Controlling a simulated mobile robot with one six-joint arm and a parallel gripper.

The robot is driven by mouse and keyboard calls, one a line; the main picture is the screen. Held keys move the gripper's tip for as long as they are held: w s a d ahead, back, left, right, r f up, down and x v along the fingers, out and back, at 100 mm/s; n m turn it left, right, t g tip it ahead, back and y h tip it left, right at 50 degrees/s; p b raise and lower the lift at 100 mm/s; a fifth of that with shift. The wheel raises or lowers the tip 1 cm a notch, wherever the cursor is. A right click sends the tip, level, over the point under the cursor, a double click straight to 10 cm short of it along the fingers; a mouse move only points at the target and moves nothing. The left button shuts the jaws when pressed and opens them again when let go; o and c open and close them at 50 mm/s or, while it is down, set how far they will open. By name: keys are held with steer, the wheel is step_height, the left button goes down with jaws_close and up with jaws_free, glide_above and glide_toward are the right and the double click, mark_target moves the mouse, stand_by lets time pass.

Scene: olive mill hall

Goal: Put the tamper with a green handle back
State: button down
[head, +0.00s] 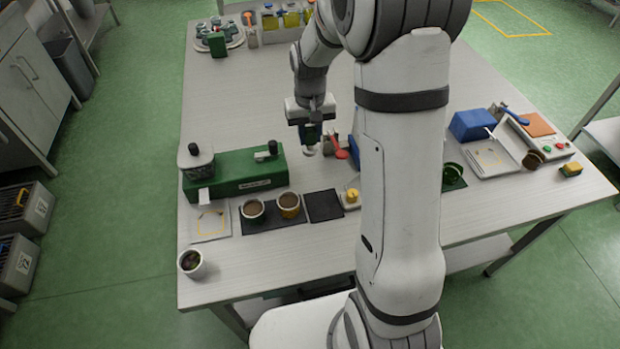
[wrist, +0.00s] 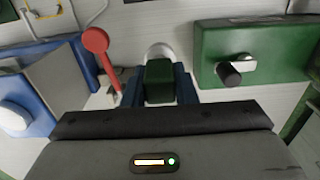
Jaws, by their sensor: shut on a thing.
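My gripper (head: 312,130) is shut on the tamper with a green handle. In the wrist view the dark green handle (wrist: 160,82) sits between the two blue fingers. The tamper's round pale base (wrist: 158,50) shows beyond the handle. In the head view the tamper's base (head: 309,151) points down below the fingers, just right of the green machine (head: 236,182). I cannot tell how far it is above the table. The tamper's holder is not clearly identifiable; a dark square mat (head: 324,206) lies bare on the table in front of the gripper.
Two brown-filled cups (head: 254,211) (head: 289,205) stand on a dark mat. A yellow-knobbed white block (head: 352,196) is nearby. The table behind the gripper is clear.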

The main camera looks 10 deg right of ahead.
step_height(320, 180, down, 10)
steer(key=shift+w+d+r+p, duration=0.1)
steer(key=shift+d+r+p, duration=0.05)
steer(key=shift+p, duration=0.25)
steer(key=shift+f, duration=0.25)
steer(key=c, duration=1.2)
jaws_free()
steer(key=shift+r, duration=0.1)
steer(key=shift+o, duration=0.2)
step_height(320, 180, up, 12)
steer(key=shift+r, duration=0.15)
steer(key=s+r+t, duration=0.1)
steer(key=s+r, duration=0.4)
steer(key=s, duration=0.6)
steer(key=s+r+t, duration=0.1)
steer(key=s+r, duration=0.4)
steer(key=s, duration=0.7)
steer(key=shift+t, duration=0.4)
